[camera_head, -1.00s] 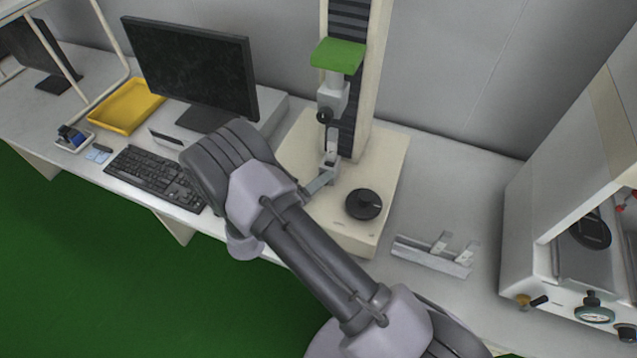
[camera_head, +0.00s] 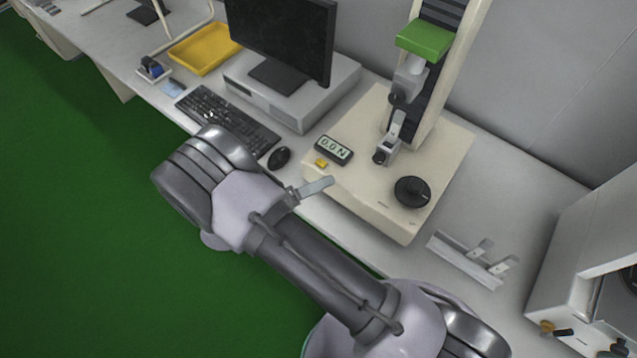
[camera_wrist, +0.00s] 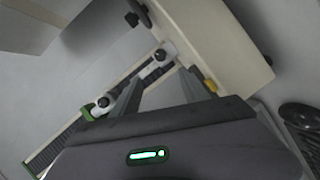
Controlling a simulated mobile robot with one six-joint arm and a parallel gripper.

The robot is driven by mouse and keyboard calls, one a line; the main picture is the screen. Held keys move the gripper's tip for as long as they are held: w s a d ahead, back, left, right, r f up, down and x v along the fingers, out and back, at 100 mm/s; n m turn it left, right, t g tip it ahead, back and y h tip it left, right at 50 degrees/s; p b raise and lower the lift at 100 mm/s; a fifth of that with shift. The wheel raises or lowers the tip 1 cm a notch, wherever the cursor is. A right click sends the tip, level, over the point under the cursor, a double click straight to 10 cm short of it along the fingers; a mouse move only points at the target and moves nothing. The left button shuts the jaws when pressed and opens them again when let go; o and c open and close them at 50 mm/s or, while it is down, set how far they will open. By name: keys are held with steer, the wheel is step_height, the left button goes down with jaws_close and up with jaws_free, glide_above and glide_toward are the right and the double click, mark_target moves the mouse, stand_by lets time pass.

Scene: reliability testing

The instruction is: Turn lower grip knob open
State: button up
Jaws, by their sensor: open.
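The lower grip (camera_head: 390,150) stands on the beige base of the testing machine, with a small dark knob (camera_head: 380,158) on its front left. In the wrist view the lower grip's knob (camera_wrist: 160,55) shows just beyond my fingers. The upper grip's knob (camera_head: 397,99) is above it, and also shows in the wrist view (camera_wrist: 103,101). My gripper (camera_wrist: 162,88) is open and empty, its fingers pointing toward the grips. In the head view a pale finger of my gripper (camera_head: 318,187) shows over the base's front left edge, apart from the knob; my arm hides the rest.
A black round dial (camera_head: 412,192) is on the base (camera_head: 440,150), right of the lower grip. A display reading 0.0 N (camera_head: 333,149) and a yellow button (camera_head: 321,163) are near my finger. A mouse (camera_head: 279,157) and keyboard (camera_head: 225,118) lie left. A metal bracket (camera_head: 470,260) lies right.

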steer(key=m+t+y+b, duration=0.2)
steer(key=m+y+b, duration=0.3)
steer(key=m+b, duration=0.4)
glide_toward(377, 161)
steer(key=b+x, duration=0.5)
steer(key=x, duration=0.3)
steer(key=shift+w+d, duration=0.2)
jaws_close()
